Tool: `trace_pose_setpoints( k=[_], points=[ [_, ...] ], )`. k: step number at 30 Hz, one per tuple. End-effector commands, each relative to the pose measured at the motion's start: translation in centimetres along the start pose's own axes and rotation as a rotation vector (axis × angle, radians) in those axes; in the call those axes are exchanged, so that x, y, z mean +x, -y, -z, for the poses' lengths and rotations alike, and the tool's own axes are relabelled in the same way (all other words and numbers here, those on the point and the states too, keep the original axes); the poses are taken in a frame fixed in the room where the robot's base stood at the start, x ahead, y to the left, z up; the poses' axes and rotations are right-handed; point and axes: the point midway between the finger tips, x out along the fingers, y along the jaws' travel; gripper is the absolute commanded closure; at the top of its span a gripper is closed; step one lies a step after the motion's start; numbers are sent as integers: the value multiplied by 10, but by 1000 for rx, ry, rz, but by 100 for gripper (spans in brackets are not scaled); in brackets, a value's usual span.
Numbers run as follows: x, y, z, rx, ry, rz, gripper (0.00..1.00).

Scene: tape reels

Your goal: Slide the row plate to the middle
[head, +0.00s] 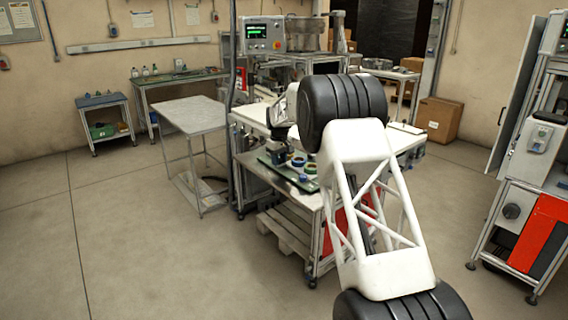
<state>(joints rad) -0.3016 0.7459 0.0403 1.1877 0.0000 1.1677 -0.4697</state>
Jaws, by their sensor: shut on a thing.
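The row plate (283,173) is a dark green flat plate lying on the table near its front edge. Several small tape reels (297,162), blue, green and yellowish, stand on it. My gripper (277,157) is small and dark in this view, at the plate's back left part. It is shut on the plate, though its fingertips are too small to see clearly. My arm's white and black links cover the right part of the table and perhaps part of the plate.
A machine with a control box (262,34) and a metal bowl stands behind the table. A bare grey side table (195,114) stands to the left. A cabinet (530,205) with a red panel is at the right. The floor at the front left is clear.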

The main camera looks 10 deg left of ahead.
Motion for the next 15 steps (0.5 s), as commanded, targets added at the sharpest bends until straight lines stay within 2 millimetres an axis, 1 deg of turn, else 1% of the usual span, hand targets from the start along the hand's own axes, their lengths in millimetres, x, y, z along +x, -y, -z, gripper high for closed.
trace_pose_setpoints(
  k=[9,10,14,15],
  points=[
    [-2,-1,1,1,-1,-1,100],
    [-1,-1,1,1,-1,-1,65],
    [-1,0,1,1,-1,-1,45],
    [-1,0,1,1,-1,0,43]
  ],
)
